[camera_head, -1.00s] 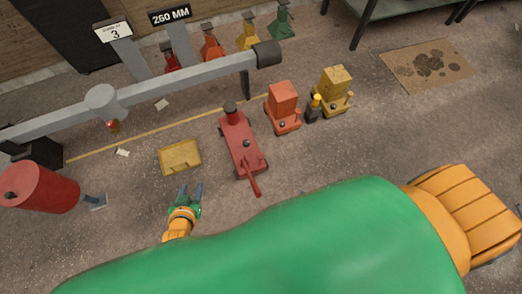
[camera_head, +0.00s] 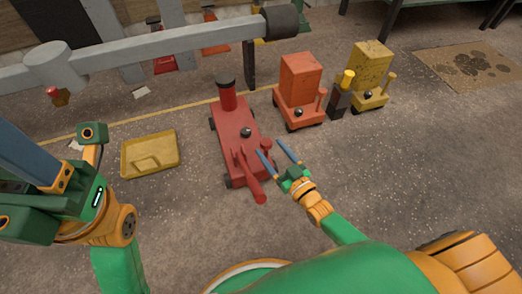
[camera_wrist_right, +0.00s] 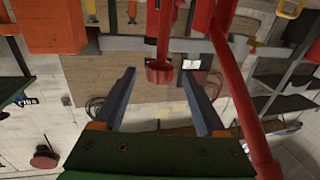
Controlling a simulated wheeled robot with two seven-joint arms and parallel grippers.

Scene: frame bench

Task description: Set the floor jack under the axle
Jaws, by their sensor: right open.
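The red floor jack (camera_head: 237,125) stands on the floor, with a dark-capped post at its far end and a red handle (camera_head: 254,184) towards me. The grey axle beam (camera_head: 170,61) crosses above the floor behind it. My right gripper (camera_head: 275,154) is open beside the jack's handle end, to its right. In the right wrist view, a red knobbed post (camera_wrist_right: 159,72) shows between the open fingers (camera_wrist_right: 158,88), with no clear contact. A red bar (camera_wrist_right: 238,85) runs along the right. My left gripper (camera_head: 22,158) is at the left edge, partly cut off; its opening is unclear.
An orange boxy unit (camera_head: 300,82) and a yellow one (camera_head: 370,68) stand right of the jack, with a dark yellow-topped post (camera_head: 340,97) between them. A yellow tray (camera_head: 150,153) lies left of the jack. A stained mat (camera_head: 463,68) lies far right.

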